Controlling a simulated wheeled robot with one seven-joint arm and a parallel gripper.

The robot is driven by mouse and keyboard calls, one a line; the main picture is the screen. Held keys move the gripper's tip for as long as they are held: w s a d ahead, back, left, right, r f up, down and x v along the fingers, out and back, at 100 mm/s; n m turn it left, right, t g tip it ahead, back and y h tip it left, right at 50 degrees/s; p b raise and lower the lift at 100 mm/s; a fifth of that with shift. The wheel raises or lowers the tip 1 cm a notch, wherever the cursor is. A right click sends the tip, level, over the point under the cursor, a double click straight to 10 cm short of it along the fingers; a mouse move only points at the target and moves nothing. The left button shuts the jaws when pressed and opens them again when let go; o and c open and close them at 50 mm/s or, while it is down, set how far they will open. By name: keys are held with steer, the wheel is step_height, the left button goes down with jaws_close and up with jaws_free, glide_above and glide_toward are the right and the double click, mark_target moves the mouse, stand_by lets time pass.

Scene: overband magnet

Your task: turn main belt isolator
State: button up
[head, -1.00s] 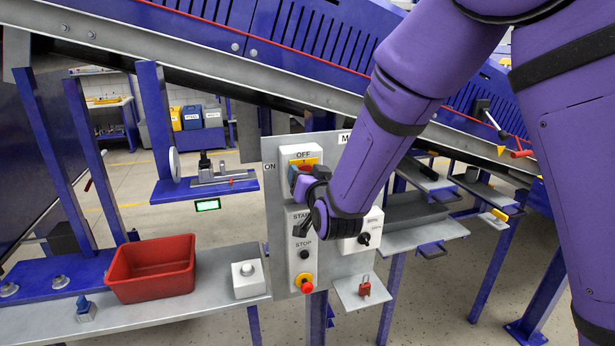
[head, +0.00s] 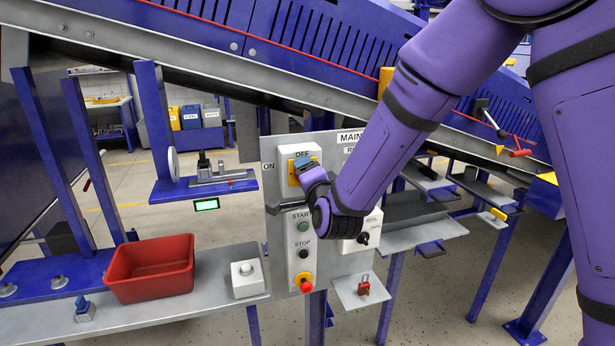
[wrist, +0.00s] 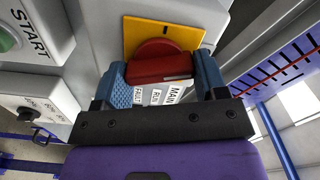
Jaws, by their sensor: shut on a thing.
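The main belt isolator is a white box (head: 284,178) with a yellow plate at the top of the grey control panel, with OFF above it and ON to its left. The wrist view shows its yellow plate (wrist: 140,34) and red rotary handle (wrist: 158,70). My gripper (wrist: 161,78) is shut on the red handle, with one blue finger pad at each side. In the head view my gripper (head: 304,165) covers the handle, so its pointing direction is hidden there.
Below the isolator are a green START button (head: 303,227), a STOP button (head: 303,254) and a red emergency button (head: 305,284). A selector switch (head: 364,239) is to the right. A red padlock (head: 364,286) sits on a small shelf. A red bin (head: 150,268) stands left.

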steer(key=shift+f+m, duration=0.1)
steer(key=shift+m, duration=1.8)
steer(key=o, duration=0.9)
steer(key=shift+o, duration=0.2)
steer(key=shift+s, duration=0.1)
steer(key=v, duration=1)
steer(key=shift+s+d, duration=0.15)
steer(key=shift+s, duration=0.2)
